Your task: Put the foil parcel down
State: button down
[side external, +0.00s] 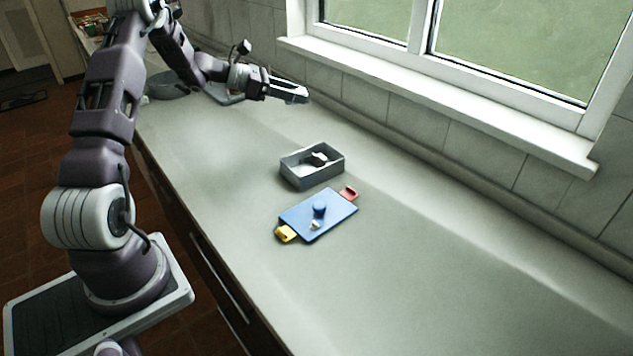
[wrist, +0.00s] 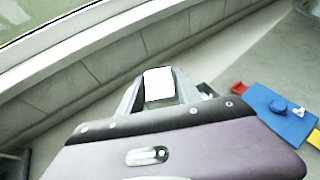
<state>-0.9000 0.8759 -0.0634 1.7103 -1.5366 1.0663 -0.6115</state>
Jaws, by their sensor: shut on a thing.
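My gripper (side external: 288,91) is raised above the counter near the window side, its fingers pointing right in the side view. In the wrist view my gripper (wrist: 158,92) is shut on a small pale, bright, squarish thing, which looks like the foil parcel (wrist: 158,83). It sits between the two grey fingers. In the side view the parcel cannot be told apart from the fingers. The grey counter (side external: 400,270) lies below, and the held thing is apart from it.
An open grey box (side external: 312,168) with dark and white things inside stands mid-counter. In front of it lies a blue board (side external: 325,214) with a blue knob, a small pale piece and yellow and red ends. A dark grey round vessel (side external: 168,86) stands at the far end. The right counter is clear.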

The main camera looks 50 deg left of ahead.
aim_at(292, 146)
jog(key=shift+s+a+f+n+y, duration=0.15)
jog(key=shift+a+n+y, duration=0.1)
jog(key=shift+a, duration=0.25)
jog(key=shift+w+a+f+n+y, duration=0.15)
jog(key=shift+a+y, duration=0.1)
jog(key=shift+a, duration=0.25)
notch_tip(292, 146, down, 16)
jog(key=shift+f, duration=0.2)
jog(key=c, duration=0.8)
grip_release()
jog(key=shift+s, duration=0.1)
